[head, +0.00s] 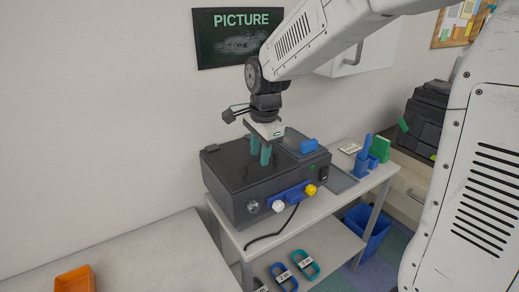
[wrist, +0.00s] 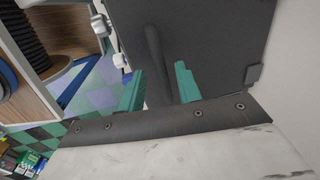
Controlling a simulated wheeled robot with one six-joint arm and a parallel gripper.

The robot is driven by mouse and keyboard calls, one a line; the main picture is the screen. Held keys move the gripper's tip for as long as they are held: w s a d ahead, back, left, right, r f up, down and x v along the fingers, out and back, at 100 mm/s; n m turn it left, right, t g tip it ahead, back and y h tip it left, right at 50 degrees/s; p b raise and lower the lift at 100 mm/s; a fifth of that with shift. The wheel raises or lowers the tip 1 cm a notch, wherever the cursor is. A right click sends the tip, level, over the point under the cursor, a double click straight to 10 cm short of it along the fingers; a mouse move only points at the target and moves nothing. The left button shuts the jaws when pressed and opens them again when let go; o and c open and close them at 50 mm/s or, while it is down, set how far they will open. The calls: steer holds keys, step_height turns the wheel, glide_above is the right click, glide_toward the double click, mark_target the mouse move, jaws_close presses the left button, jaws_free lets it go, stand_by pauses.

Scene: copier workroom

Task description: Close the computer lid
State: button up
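A dark box-shaped machine (head: 245,205) stands on the grey-white table, with a knob and blue, white and yellow parts on its front. Its flat black top (head: 228,160) shows in the head view; I cannot make out a separate raised computer lid. My gripper (head: 260,152) points down over this top, its teal fingers apart with nothing seen between them. In the wrist view the fingers (wrist: 160,88) are also apart in front of a large dark flat panel (wrist: 215,40), which seems to be the machine's top. Whether the fingertips touch it I cannot tell.
A grey plate with a blue part (head: 309,146) is behind the machine. A blue holder (head: 362,165) and a green item (head: 380,149) stand to its right. Blue and teal rings lie on the lower shelf. A blue bin (head: 368,232) stands beside the table; an orange tray (head: 75,281) is front left.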

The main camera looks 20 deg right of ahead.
step_height(320, 180, up, 8)
steer(key=s, duration=0.1)
steer(key=shift+f, duration=0.15)
stand_by(0.4)
steer(key=shift+d, duration=0.1)
steer(key=s+d+f+n, duration=0.1)
steer(key=s+d+n, duration=0.1)
steer(key=s+n, duration=0.6)
steer(key=s+d+f+n, duration=0.1)
steer(key=s+n, duration=0.6)
steer(key=s, duration=1.2)
steer(key=shift+d+f+n, duration=0.2)
steer(key=shift+d+n, duration=0.2)
